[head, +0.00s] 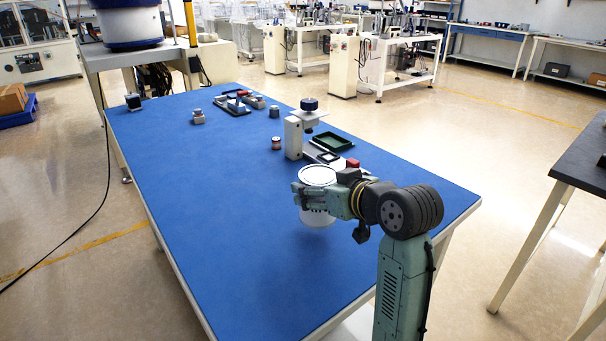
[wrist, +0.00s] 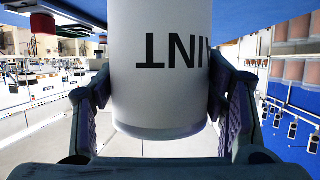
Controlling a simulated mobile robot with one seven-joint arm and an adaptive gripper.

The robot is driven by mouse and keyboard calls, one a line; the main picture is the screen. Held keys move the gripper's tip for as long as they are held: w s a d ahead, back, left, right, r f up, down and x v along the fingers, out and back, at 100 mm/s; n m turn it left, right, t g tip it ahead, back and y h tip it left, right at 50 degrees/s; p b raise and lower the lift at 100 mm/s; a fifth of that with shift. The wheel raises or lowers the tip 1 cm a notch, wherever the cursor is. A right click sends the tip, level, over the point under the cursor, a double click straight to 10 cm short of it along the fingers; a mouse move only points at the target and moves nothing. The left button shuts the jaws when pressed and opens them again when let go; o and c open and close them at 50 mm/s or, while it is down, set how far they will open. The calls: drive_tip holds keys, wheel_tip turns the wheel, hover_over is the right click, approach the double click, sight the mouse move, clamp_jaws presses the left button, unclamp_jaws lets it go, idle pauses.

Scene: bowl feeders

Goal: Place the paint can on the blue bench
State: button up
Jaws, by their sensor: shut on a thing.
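The white paint can (head: 317,218) is upright, its pale round lid facing up, over the near right part of the blue bench (head: 240,230). My gripper (head: 318,197) is shut around the can's sides and partly covers it in the head view. In the wrist view the can (wrist: 162,85) fills the middle between my two fingers (wrist: 160,110), with part of its dark lettering upside down. The can appears to be held a little above the bench; the exact gap at its base cannot be told.
A grey fixture (head: 293,138) with a dark knob stands just behind the can, beside a green tray (head: 333,141). The bench's left and near areas are clear.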

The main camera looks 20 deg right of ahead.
drive_tip(key=shift+w+d+f+p, duration=0.3)
drive_tip(key=shift+w+f, duration=0.4)
drive_tip(key=shift+w, duration=0.65)
drive_tip(key=shift+w+d+f+p, duration=0.15)
drive_tip(key=shift+w+f+p, duration=0.4)
drive_tip(key=shift+w, duration=0.75)
drive_tip(key=shift+w+d+f+p, duration=0.25)
drive_tip(key=shift+w+f, duration=0.55)
drive_tip(key=shift+w, duration=0.55)
drive_tip(key=shift+f, duration=0.15)
drive_tip(key=shift+f, duration=0.1)
drive_tip(key=o, duration=1.6)
